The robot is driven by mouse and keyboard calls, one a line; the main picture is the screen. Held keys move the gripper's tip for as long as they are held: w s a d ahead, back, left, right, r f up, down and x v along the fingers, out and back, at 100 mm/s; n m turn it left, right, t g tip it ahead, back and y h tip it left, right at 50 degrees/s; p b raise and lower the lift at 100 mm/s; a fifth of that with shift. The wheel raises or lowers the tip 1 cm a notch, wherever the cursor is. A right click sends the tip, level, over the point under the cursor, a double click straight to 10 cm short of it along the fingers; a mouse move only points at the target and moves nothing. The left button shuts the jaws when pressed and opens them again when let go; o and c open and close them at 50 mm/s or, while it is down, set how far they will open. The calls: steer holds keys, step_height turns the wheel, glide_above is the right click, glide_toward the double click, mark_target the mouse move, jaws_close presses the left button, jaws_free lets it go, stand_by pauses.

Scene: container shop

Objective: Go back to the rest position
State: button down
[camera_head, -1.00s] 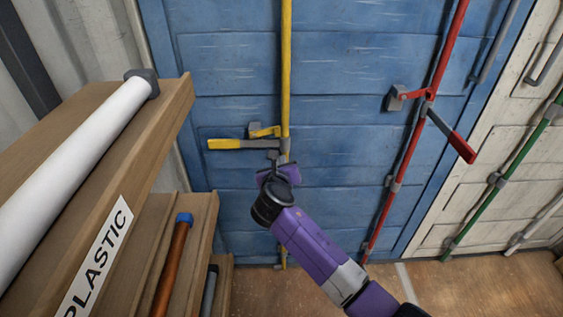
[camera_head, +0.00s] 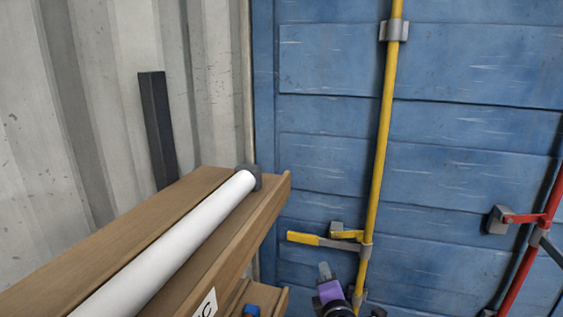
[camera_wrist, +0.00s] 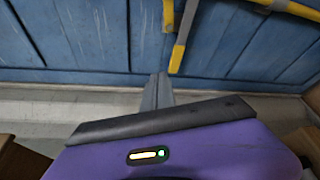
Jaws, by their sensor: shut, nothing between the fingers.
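My gripper (camera_head: 324,270) is at the bottom of the head view, just below the yellow handle (camera_head: 318,240) and left of the yellow bar (camera_head: 376,150). In the wrist view my gripper (camera_wrist: 157,88) has its grey fingers together with nothing between them. The blue container door (camera_head: 320,110) fills the right of the head view. Most of my arm is below the head view's edge.
A wooden shelf (camera_head: 278,200) with a white tube (camera_head: 170,255) stands at lower left, close to my gripper. A red bar and handle (camera_head: 528,218) are at right. A corrugated wall (camera_head: 100,90) with a dark post (camera_head: 158,130) is behind the shelf.

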steer(key=s+f+m+t+y+b, duration=0.1)
steer(key=s+f+m+t, duration=0.15)
steer(key=s+m, duration=1.5)
steer(key=s+d+f+m+g, duration=0.1)
steer(key=s+d, duration=0.2)
steer(key=s, duration=0.9)
steer(key=s+d+f+m+g+h+b, duration=0.1)
steer(key=s+d+m+g, duration=0.1)
steer(key=s, duration=1)
steer(key=s+d+m+g+b, duration=0.1)
steer(key=s+d, duration=0.3)
steer(key=s, duration=0.8)
steer(key=shift+s+f+m+h, duration=0.3)
steer(key=shift+s+f+m, duration=0.05)
steer(key=shift+s+f, duration=0.05)
